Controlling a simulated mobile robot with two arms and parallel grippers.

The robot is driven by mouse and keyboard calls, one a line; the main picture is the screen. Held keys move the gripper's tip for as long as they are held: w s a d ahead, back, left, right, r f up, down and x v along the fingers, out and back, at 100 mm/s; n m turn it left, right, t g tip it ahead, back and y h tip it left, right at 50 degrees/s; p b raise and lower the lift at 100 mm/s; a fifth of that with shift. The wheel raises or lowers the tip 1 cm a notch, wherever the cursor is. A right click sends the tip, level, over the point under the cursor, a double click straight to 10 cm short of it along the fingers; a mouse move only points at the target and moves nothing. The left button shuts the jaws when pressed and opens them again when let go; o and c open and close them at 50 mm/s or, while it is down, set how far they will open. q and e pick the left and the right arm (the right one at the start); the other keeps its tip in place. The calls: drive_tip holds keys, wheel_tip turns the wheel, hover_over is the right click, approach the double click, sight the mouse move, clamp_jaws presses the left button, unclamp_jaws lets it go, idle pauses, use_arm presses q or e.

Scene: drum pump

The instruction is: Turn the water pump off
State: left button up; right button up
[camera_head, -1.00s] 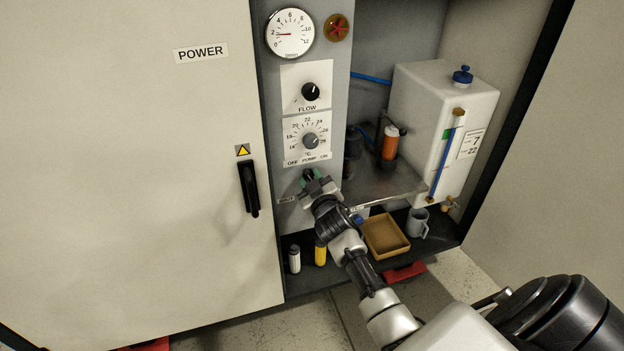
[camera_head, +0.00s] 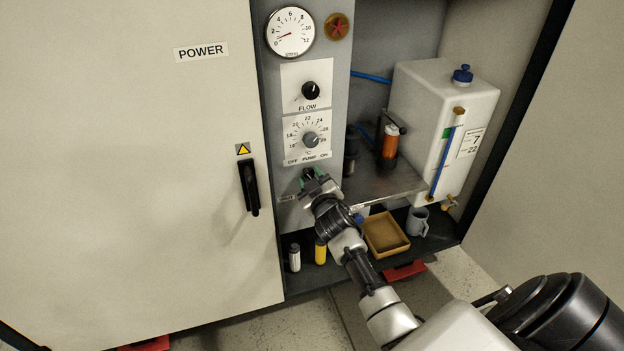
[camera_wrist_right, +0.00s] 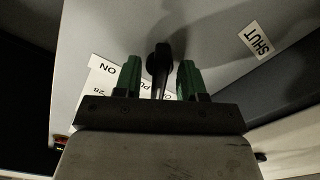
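The control panel (camera_head: 303,222) carries the label "OFF PUMP ON" (camera_head: 307,159). My right gripper (camera_head: 314,177) is at the panel just below this label and hides most of the pump switch there. In the right wrist view, the black pump switch (camera_wrist_right: 160,62) stands between the two green fingertips of my right gripper (camera_wrist_right: 159,80). The fingers are apart, with a visible gap on each side of the switch. The "ON" end of the label shows upside down at the left. Which setting the switch is at I cannot tell. My left gripper is not in view.
A round gauge (camera_head: 291,33), a flow knob (camera_head: 311,91) and a temperature knob (camera_head: 311,139) sit above. A closed POWER door (camera_head: 130,180) with a black handle (camera_head: 249,188) is left. A white tank (camera_head: 430,120) and a brown tray (camera_head: 385,236) are right.

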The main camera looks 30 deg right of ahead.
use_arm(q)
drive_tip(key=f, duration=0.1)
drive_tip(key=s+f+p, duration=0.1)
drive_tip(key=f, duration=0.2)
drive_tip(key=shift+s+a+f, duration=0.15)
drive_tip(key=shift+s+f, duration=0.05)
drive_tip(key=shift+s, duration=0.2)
use_arm(e)
drive_tip(key=v, duration=1.1)
